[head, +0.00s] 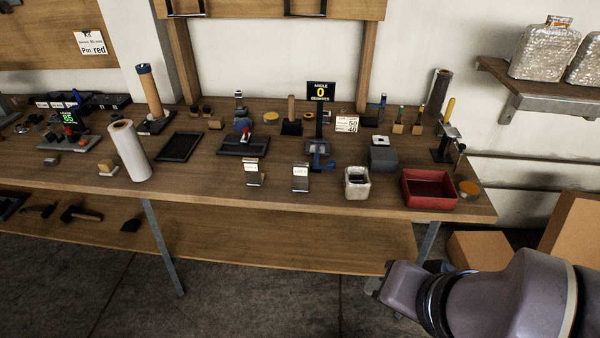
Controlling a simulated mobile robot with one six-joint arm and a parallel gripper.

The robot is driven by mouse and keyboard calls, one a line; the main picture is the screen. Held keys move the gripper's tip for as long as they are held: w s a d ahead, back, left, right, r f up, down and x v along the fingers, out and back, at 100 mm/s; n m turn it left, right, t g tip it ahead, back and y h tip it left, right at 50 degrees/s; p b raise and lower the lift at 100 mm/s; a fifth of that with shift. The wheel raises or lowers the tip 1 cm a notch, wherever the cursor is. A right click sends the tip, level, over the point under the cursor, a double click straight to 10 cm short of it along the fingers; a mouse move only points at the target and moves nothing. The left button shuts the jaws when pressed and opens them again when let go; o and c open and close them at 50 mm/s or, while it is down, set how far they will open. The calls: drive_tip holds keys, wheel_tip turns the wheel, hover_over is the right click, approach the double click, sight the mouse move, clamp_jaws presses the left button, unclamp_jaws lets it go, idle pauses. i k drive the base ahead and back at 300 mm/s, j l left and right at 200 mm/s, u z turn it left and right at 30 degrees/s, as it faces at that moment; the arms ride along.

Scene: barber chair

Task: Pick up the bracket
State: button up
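No part on the wooden workbench (215,178) can be told for sure as the bracket at this size. Two small metal pieces with white labels, one on the left (254,180) and one on the right (300,184), stand near the front edge. My arm enters at lower right, in front of the bench. Only a small dark part of my gripper (373,285) shows; its fingers cannot be made out, and it is apart from the bench items.
A red bin (429,187) and a whitish container (357,183) stand at the front right. A white roll (129,150) stands at the left. A black tray (179,147) lies near the middle. Cardboard boxes (485,250) sit at right. The lower shelf (290,245) is mostly clear.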

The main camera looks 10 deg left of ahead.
sight(251, 166)
drive_tip(key=i+j, duration=0.15)
drive_tip(key=j, duration=0.2)
drive_tip(key=i+j, duration=0.2)
drive_tip(key=j, duration=0.15)
drive_tip(key=i+j, duration=0.15)
drive_tip(key=j, duration=0.2)
drive_tip(key=i+j, duration=0.15)
drive_tip(key=j, duration=0.2)
drive_tip(key=i+j, duration=0.15)
drive_tip(key=j, duration=0.15)
drive_tip(key=i+j, duration=0.2)
drive_tip(key=j, duration=0.15)
drive_tip(key=i+j, duration=0.15)
drive_tip(key=j, duration=0.2)
drive_tip(key=z, duration=0.05)
